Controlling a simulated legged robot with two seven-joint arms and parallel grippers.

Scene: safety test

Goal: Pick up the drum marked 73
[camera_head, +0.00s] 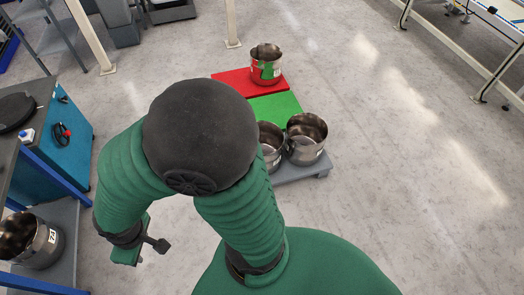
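A metal drum (32,243) with a white label stands at the lower left on a low grey shelf of a blue-framed stand. Its label seems to read 73, turned sideways, but is small. My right arm rises from the bottom, bends at a large black joint, and comes down to my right gripper (139,252), right of this drum and apart from it. The finger gap is not clear, and I see nothing held. My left gripper is not in view.
Two metal drums (306,139) (270,146) stand on a grey platform (300,171), partly behind my arm. A red-and-green drum (266,65) stands on a red board (232,82) by a green one (277,105). A blue cabinet (66,140) stands left. Floor at right is clear.

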